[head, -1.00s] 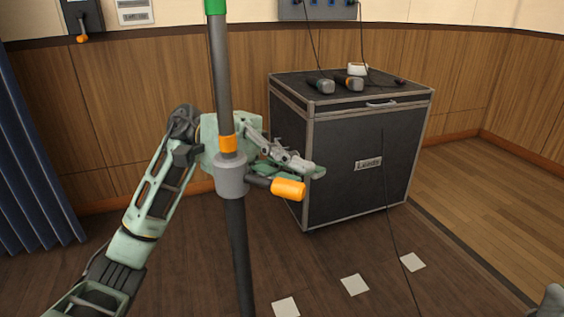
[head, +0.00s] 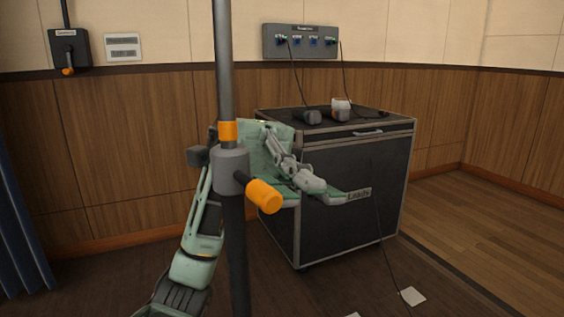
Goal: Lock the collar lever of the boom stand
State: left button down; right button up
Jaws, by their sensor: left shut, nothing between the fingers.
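The boom stand's dark pole (head: 225,60) stands upright in front of me. An orange band (head: 228,131) sits above its grey collar (head: 230,168). The collar lever, with an orange grip (head: 264,195), sticks out to the right and toward me, slanting down in the picture. My left gripper (head: 335,193) is shut and empty. It is behind the pole and lever, its fingers pointing right, past the grip. The pole hides part of its wrist, and I see no contact with the lever. My right gripper is out of view.
A black case (head: 345,205) with metal edges stands behind my left gripper, with grey devices (head: 340,112) and cables on top. A wall panel with plugs (head: 300,41) and a wall box with an orange-tipped handle (head: 69,50) are behind. The floor at right is open.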

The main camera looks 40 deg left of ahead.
pick_arm(q)
jog(key=shift+s+m+g, duration=0.25)
jog(key=shift+m+g, duration=0.05)
jog(key=shift+g, duration=0.1)
dwell(0.3)
jog(key=r+v, duration=0.1)
jog(key=v, duration=1.1)
jog(key=shift+f, duration=0.3)
jog(key=shift+w, duration=0.1)
